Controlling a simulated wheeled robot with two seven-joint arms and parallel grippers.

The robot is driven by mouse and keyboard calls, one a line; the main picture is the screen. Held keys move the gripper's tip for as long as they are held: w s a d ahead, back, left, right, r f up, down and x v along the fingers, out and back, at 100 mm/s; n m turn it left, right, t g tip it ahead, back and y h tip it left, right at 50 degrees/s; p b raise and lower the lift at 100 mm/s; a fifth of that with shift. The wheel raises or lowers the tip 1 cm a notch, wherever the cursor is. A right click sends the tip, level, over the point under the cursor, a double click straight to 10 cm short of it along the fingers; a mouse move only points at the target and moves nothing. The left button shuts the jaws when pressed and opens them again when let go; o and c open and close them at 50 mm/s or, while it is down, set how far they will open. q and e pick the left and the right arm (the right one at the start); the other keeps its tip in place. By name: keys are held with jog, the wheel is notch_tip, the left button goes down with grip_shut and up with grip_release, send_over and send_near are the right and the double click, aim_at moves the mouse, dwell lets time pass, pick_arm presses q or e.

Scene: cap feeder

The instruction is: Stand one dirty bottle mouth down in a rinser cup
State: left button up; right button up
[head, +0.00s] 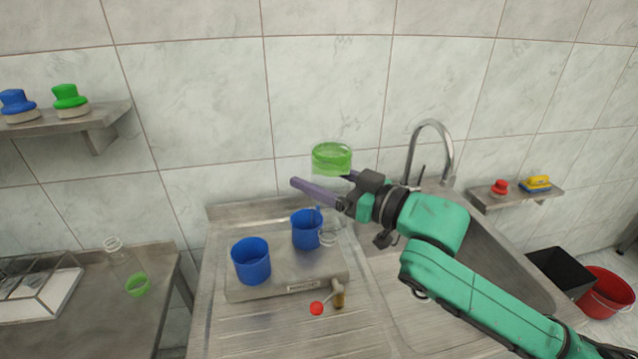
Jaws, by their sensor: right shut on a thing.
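My right gripper (324,191) is shut on a clear bottle with a green base (331,159). The bottle is upside down, with its green base up and its mouth (328,236) down. Its mouth shows beside the right edge of the farther blue rinser cup (306,231); I cannot tell its exact height. The nearer blue rinser cup (251,262) stands to the left, and no bottle shows in it. Another clear bottle with a green base (137,285) stands mouth up on the left table. My left gripper is not in view.
The cups stand on a metal rinser base (292,275) with a red-knobbed lever (317,308) at its front. A faucet (433,127) and sink are at the right. Wall shelves hold brushes and a sponge.

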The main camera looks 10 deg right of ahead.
jog(key=w+a+f+b, duration=0.1)
jog(key=w+f+b, duration=0.1)
jog(key=w, duration=0.7)
jog(key=w+a+f+b, duration=0.1)
jog(key=w+f, duration=0.1)
jog(key=w, duration=0.7)
notch_tip(320, 180, down, 12)
jog(key=b, duration=1)
jog(key=shift+d+f+b, duration=0.15)
jog(key=shift+f+b, duration=0.05)
jog(key=shift+b, duration=0.1)
jog(key=shift+f, duration=0.1)
jog(key=shift+f+b, duration=0.4)
jog(key=shift+b, duration=0.2)
